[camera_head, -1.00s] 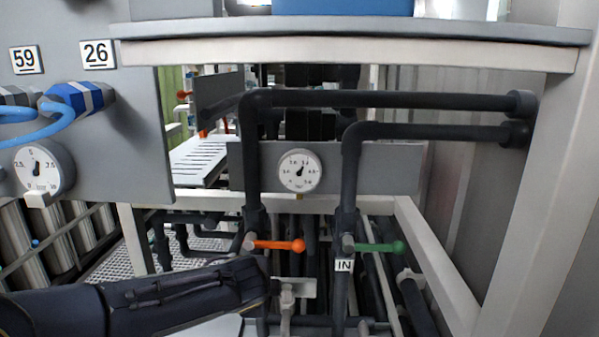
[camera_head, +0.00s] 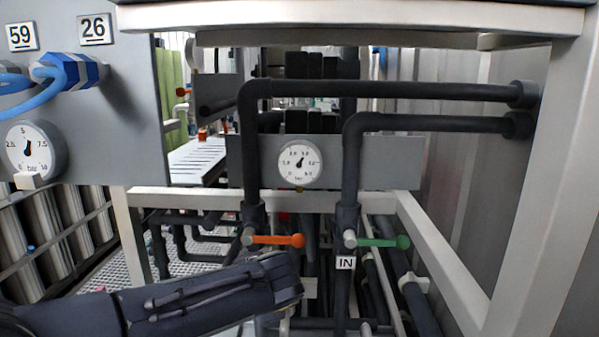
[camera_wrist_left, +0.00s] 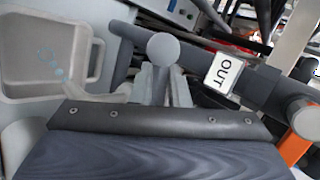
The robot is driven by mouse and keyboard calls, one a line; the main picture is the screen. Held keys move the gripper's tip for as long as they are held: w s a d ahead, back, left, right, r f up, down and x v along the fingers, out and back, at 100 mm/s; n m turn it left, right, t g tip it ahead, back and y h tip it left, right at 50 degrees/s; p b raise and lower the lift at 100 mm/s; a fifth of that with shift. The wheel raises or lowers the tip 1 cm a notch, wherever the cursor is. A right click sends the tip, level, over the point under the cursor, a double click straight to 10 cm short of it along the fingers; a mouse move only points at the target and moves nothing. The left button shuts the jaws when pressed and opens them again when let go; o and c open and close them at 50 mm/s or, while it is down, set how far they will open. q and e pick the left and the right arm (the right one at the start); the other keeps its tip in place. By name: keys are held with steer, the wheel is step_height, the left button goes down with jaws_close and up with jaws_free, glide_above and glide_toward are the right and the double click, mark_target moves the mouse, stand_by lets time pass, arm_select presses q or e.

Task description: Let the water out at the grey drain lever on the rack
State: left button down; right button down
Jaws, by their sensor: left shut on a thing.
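The grey drain lever (camera_wrist_left: 163,47) shows its round knob in the left wrist view, in front of a dark pipe. My left gripper (camera_wrist_left: 163,82) is shut on this lever, with its fingers on both sides just below the knob. In the head view my left arm reaches in from the lower left towards the pipes under the rack. There its wrist hides the gripper and the lever. My right gripper is in neither view.
An OUT label (camera_wrist_left: 223,74) sits on the pipe beside the lever. A pale container (camera_wrist_left: 45,55) lies left of it. In the head view an orange lever (camera_head: 275,240) and a green lever (camera_head: 382,242) are above my wrist. A gauge (camera_head: 299,162) hangs between pipes.

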arm_select(q)
steer(key=s+d+n+g+y+p, duration=0.1)
steer(key=n+g+y+p, duration=0.1)
steer(key=n, duration=0.1)
steer(key=s+d+n+g+y+p, duration=0.1)
steer(key=n+g+y+p, duration=0.1)
steer(key=n, duration=0.2)
steer(key=s+d+n+g+y+p, duration=0.1)
steer(key=d+n+g+p, duration=0.1)
steer(key=n, duration=0.2)
steer(key=shift+s+g+y, duration=0.1)
steer(key=shift+g+y, duration=0.2)
steer(key=shift+y, duration=0.1)
steer(key=shift+f, duration=0.1)
stand_by(0.8)
